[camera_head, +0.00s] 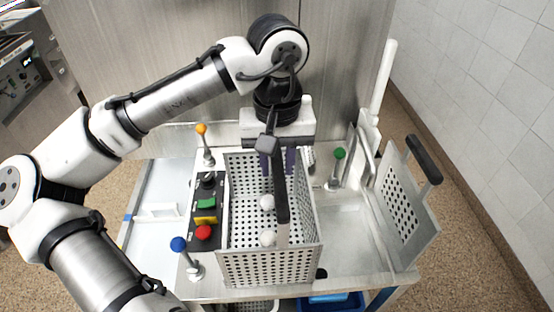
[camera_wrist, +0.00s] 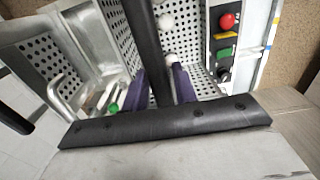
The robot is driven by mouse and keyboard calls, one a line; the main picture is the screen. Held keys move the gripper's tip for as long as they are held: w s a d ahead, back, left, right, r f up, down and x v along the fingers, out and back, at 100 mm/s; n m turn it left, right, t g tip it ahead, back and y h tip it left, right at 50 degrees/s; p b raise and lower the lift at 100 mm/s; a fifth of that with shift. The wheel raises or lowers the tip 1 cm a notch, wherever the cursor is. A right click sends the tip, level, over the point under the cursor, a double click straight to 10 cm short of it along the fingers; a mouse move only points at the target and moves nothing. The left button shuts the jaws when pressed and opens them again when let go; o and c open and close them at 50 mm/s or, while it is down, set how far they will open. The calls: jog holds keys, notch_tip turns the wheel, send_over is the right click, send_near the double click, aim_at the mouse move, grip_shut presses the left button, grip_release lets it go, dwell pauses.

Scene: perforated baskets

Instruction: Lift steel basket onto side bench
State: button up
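The perforated steel basket (camera_head: 270,268) stands upright on the workbench, with two white balls (camera_head: 267,202) inside. Its black handle bar (camera_head: 282,200) runs above it front to back. My gripper (camera_head: 277,162) points down over the back part of the handle, with one dark purple finger on each side of the bar. In the wrist view the handle (camera_wrist: 143,45) passes between the two fingers (camera_wrist: 160,82), which look apart, with some gap beside the bar. Basket mesh (camera_wrist: 120,35) shows below them. I cannot tell which surface is the side bench.
A control panel (camera_head: 206,218) with red, green and yellow parts is close left of the basket. Levers with blue (camera_head: 179,244), orange (camera_head: 201,128) and green (camera_head: 340,153) knobs stand around it. A steel basin (camera_head: 350,235) and a second perforated basket (camera_head: 402,208) are at right.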

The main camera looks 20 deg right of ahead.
jog(key=shift+o, duration=1.4)
notch_tip(320, 180, up, 14)
jog(key=shift+f, duration=0.15)
